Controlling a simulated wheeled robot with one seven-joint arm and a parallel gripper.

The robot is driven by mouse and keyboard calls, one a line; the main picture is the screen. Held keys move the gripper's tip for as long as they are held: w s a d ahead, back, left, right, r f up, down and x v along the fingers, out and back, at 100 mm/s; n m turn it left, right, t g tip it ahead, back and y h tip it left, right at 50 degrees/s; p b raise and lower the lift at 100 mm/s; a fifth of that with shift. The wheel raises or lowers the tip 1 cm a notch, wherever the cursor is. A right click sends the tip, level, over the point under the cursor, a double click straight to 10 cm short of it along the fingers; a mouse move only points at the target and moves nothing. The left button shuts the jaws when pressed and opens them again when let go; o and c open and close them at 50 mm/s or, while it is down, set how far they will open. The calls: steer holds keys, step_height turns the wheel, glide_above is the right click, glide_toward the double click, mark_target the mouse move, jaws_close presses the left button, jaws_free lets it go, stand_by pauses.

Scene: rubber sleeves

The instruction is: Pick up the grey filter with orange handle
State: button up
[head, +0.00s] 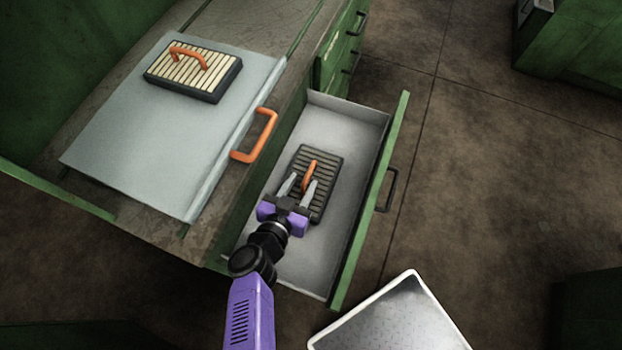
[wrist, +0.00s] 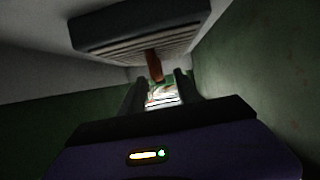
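The grey filter (head: 327,165) with dark slats lies in the open drawer, with its orange handle (head: 311,170) upward. My gripper (head: 300,184) is open over it. Its two fingers are apart, with the handle between or just ahead of their tips. In the wrist view the filter (wrist: 140,30) fills the upper part. The handle (wrist: 154,66) shows between the fingertips (wrist: 159,76), with a gap on each side and no clear contact. My gripper hides the near part of the filter in the head view.
Drawer walls enclose the filter; the drawer front (head: 372,200) stands to the right. A cream-slatted filter (head: 192,72) with an orange handle lies on a grey panel (head: 150,140) on the counter, left. The panel has an orange handle (head: 262,138). A white-rimmed tray (head: 395,320) is at bottom right.

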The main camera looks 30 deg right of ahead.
mark_target(313, 167)
steer(key=x, duration=0.7)
steer(key=shift+d+p, duration=0.35)
jaws_close()
steer(key=shift+r, duration=0.1)
stand_by(1.0)
